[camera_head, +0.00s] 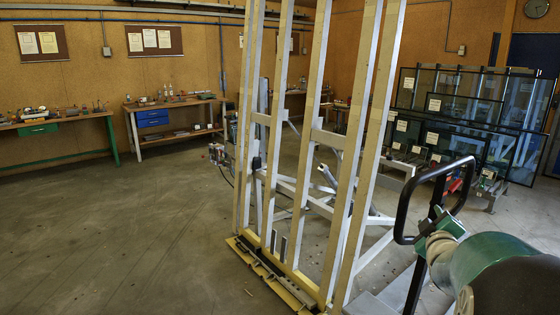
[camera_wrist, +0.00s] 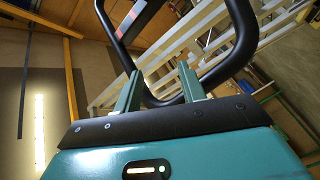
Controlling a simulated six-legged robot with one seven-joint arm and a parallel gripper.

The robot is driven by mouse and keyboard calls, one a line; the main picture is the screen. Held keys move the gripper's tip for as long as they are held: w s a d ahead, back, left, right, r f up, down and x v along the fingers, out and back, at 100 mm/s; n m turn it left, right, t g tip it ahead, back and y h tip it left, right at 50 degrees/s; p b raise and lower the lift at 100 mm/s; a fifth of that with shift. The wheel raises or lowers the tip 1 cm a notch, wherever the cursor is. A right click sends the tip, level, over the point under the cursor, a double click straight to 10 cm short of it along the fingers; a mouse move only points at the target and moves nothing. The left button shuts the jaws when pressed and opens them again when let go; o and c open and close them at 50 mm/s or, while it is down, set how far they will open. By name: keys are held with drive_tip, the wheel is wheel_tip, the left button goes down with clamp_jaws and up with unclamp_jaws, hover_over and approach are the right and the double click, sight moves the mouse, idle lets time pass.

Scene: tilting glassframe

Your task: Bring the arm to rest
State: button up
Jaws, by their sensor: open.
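My gripper (camera_wrist: 158,69) shows in the wrist view with its two green fingers apart and nothing held between them. A black looped handle (camera_wrist: 243,40) rises just beyond the fingers. Its lower bend passes close behind them; I cannot tell whether they touch. In the head view my green and beige arm (camera_head: 490,265) is at the lower right, close to the same black handle (camera_head: 402,210). The tilting frame (camera_head: 312,130) stands upright in the middle, with pale tall posts and a yellow-edged base.
Glass panes (camera_head: 455,95) stand in a rack at the back right. A workbench with blue drawers (camera_head: 152,118) and another with a green drawer (camera_head: 38,129) line the left walls. The concrete floor (camera_head: 110,230) at the left is clear.

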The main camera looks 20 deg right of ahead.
drive_tip(key=s+a+f+m+g+y, duration=0.1)
drive_tip(key=s+a+m+g+y, duration=0.15)
drive_tip(key=a, duration=0.95)
drive_tip(key=s+a+f+m+g+y, duration=0.1)
drive_tip(key=s+a+g+y, duration=0.15)
drive_tip(key=a, duration=0.85)
drive_tip(key=s+a+f+m+g+y, duration=0.1)
drive_tip(key=s+a+g+y, duration=0.1)
drive_tip(key=s+a, duration=0.5)
drive_tip(key=s+a+f+g+y, duration=0.2)
drive_tip(key=s+a, duration=0.6)
drive_tip(key=shift+f+m, duration=0.25)
drive_tip(key=shift+m, duration=0.1)
